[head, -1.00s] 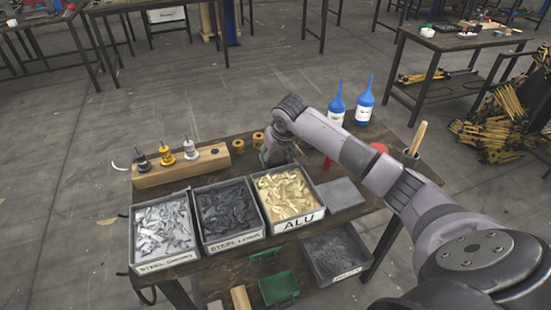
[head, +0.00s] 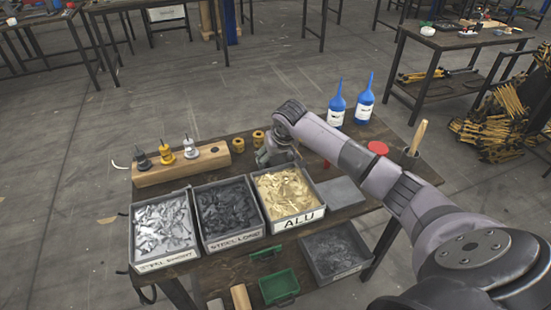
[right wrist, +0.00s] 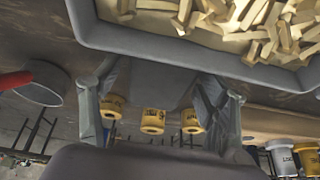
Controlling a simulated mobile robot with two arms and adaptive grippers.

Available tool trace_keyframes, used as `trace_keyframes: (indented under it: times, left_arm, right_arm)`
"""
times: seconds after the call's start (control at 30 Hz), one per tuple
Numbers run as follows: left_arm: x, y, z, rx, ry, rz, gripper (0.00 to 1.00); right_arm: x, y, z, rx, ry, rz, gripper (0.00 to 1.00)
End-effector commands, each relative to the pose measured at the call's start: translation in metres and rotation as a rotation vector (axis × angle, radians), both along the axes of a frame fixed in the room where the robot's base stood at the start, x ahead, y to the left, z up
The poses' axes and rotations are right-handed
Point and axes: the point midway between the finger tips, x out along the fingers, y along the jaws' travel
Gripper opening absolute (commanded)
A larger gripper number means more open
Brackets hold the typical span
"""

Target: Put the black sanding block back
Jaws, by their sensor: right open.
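My right gripper (head: 268,160) is low over the workbench, just behind the ALU bin. In the right wrist view its two fingers (right wrist: 162,115) are spread apart. A dark, flat-sided shape (right wrist: 150,80) shows between them; it may be the black sanding block, but its outline blends into the dark bench. I cannot tell whether the fingers touch it. In the head view my gripper and arm cover this spot, and no black block can be made out. My left gripper is not in view.
The ALU bin (head: 319,213) stands right in front of the gripper, with two steel bins to its left. Yellow rolls (head: 238,145) stand behind, next to a wooden holder (head: 180,172) with small bottles. A grey plate (head: 340,194) lies to the right, blue bottles (head: 336,112) behind.

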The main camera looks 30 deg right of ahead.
Motion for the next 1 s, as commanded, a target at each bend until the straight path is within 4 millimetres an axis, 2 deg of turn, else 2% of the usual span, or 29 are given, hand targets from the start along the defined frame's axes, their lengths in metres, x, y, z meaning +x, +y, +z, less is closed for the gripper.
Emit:
trace_keyframes:
  times: [0.23,0.7,0.83,1.0]
  left_arm:
    - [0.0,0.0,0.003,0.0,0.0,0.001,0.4]
    - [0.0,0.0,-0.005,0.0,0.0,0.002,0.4]
    - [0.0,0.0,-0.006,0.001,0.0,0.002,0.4]
    - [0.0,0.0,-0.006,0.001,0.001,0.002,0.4]
  right_arm:
    - [-0.002,0.0,0.01,-0.001,-0.003,0.001,0.69]
    - [-0.036,0.006,0.096,-0.003,-0.003,0.0,0.69]
    - [-0.042,0.008,0.109,-0.001,-0.002,0.0,0.69]
    - [-0.045,0.008,0.114,0.0,0.001,0.0,0.69]
